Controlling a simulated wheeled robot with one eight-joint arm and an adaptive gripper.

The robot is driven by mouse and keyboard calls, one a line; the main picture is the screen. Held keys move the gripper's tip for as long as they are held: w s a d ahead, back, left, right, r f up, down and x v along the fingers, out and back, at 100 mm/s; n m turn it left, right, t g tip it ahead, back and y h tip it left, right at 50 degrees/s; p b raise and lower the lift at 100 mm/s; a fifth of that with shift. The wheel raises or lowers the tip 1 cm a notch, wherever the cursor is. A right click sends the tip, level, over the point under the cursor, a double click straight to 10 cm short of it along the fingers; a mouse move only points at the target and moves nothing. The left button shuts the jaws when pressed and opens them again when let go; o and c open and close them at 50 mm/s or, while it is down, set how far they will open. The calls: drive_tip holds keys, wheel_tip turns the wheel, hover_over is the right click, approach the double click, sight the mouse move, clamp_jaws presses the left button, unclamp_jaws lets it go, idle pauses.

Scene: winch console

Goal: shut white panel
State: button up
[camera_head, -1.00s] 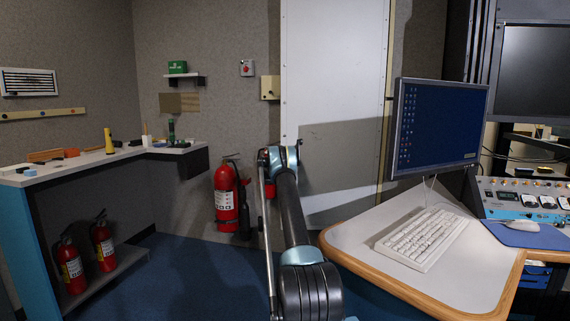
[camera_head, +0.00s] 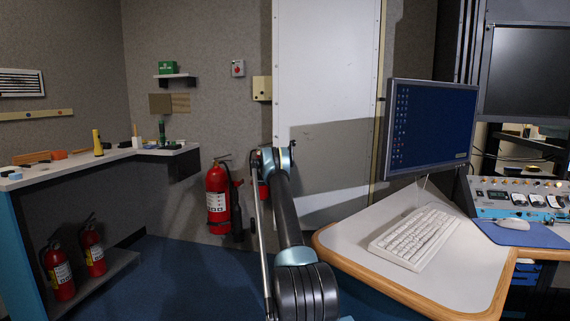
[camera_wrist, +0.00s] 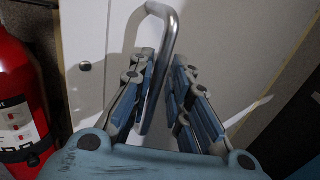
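The white panel (camera_head: 328,60) is a tall, flat, riveted sheet at the middle of the head view, with a shadow across its lower half. It also fills much of the wrist view (camera_wrist: 110,45). A bent metal bar handle (camera_wrist: 165,30) stands out from it there. My gripper (camera_wrist: 164,58) is open, with its fingers apart and the handle's bar running between them, closer to the left finger. I cannot tell whether the bar touches that finger. In the head view my arm reaches to the panel's lower left, and the fingers are hard to make out.
A red fire extinguisher (camera_head: 217,200) hangs left of the panel, close to my gripper in the wrist view (camera_wrist: 18,110). A desk (camera_head: 440,265) with keyboard (camera_head: 413,237) and monitor (camera_head: 432,125) stands close on the right. A shelf counter (camera_head: 75,163) is at left. Blue floor is open between.

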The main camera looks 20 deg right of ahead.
drive_tip(key=shift+a, duration=0.1)
drive_tip(key=v, duration=1.1)
drive_tip(key=shift+s+a, duration=0.2)
drive_tip(key=shift+s, duration=0.1)
